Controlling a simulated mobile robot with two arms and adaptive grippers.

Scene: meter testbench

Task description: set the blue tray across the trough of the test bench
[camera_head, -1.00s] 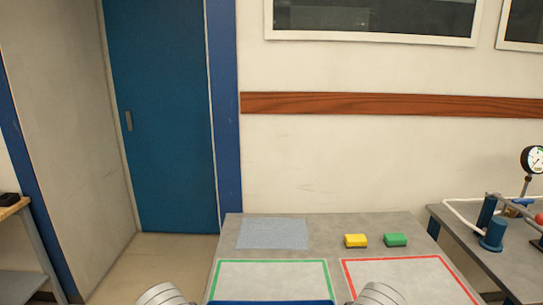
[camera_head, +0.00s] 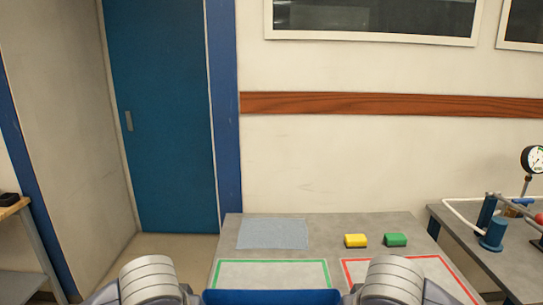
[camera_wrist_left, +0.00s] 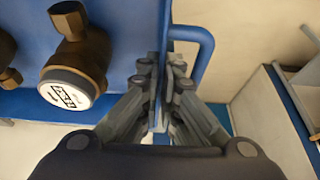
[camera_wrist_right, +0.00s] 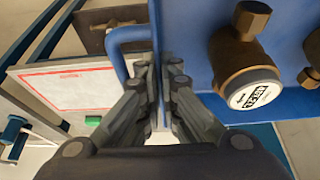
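The blue tray (camera_head: 270,297) shows at the bottom edge of the head view, between my two arms. In the left wrist view my left gripper (camera_wrist_left: 165,75) is shut on the tray's wall beside a blue loop handle (camera_wrist_left: 205,50). In the right wrist view my right gripper (camera_wrist_right: 160,75) is shut on the opposite wall beside another blue handle (camera_wrist_right: 122,40). Brass water meters with white dials lie in the tray; one shows in the left wrist view (camera_wrist_left: 75,75) and one in the right (camera_wrist_right: 243,60). I cannot identify the test bench's trough in these frames.
A grey table ahead has a green-outlined area (camera_head: 270,272), a red-outlined area (camera_head: 410,268), a grey-blue mat (camera_head: 273,233), a yellow block (camera_head: 355,240) and a green block (camera_head: 395,240). A bench with pipes and a gauge (camera_head: 533,159) stands at the right.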

